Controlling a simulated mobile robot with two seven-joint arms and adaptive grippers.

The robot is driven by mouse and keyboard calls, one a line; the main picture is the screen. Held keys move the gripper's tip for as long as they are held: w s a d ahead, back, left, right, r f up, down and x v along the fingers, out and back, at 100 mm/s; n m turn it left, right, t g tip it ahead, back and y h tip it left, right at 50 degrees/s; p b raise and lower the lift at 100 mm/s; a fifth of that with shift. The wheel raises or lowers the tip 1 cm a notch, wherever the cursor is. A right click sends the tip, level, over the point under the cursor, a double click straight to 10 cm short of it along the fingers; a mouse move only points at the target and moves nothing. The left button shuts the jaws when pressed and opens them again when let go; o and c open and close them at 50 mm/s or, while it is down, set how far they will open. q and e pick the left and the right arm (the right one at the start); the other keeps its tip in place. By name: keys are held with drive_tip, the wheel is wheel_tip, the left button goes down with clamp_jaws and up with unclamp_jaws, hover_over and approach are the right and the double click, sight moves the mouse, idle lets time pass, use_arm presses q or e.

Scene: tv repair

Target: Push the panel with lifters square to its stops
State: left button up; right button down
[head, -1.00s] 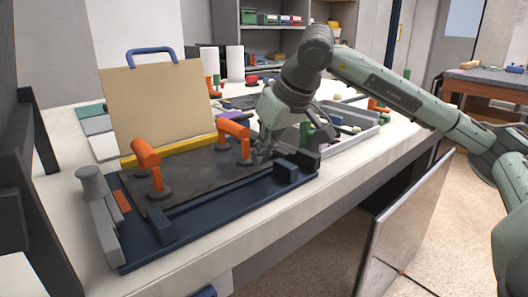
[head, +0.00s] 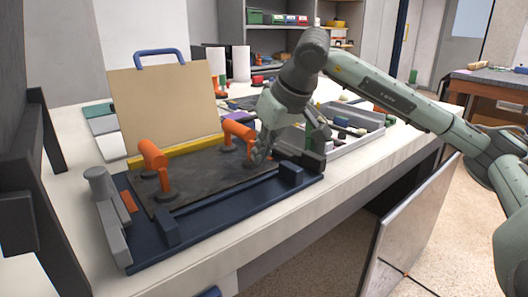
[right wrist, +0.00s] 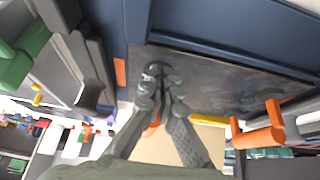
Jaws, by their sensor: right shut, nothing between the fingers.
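The dark panel (head: 210,178) lies flat in a blue fixture (head: 225,219). Two orange lifters stand on it, one at the left (head: 152,156) and one at the right (head: 238,131). My right gripper (head: 262,153) is shut and empty, low at the panel's right end beside the right lifter. In the right wrist view its closed fingertips (right wrist: 160,72) are at the panel's (right wrist: 215,82) end edge; contact is not clear. Blue blocks (head: 290,173) rise along the fixture's front, and a grey post (head: 98,185) stands at its left. My left gripper is out of view.
A tan board (head: 165,100) with a blue handle stands behind the fixture. A grey tray (head: 350,128) with small parts lies to the right. A dark frame (head: 45,190) rises at the left. A flat screen (head: 410,225) leans below the table's front edge.

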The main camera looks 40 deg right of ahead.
drive_tip(key=shift+w+a, duration=0.1)
drive_tip(key=shift+w, duration=0.4)
drive_tip(key=shift+p+v, duration=1.5)
drive_tip(key=shift+v, duration=1)
drive_tip(key=shift+s+r, duration=0.25)
drive_tip(key=shift+r, duration=0.1)
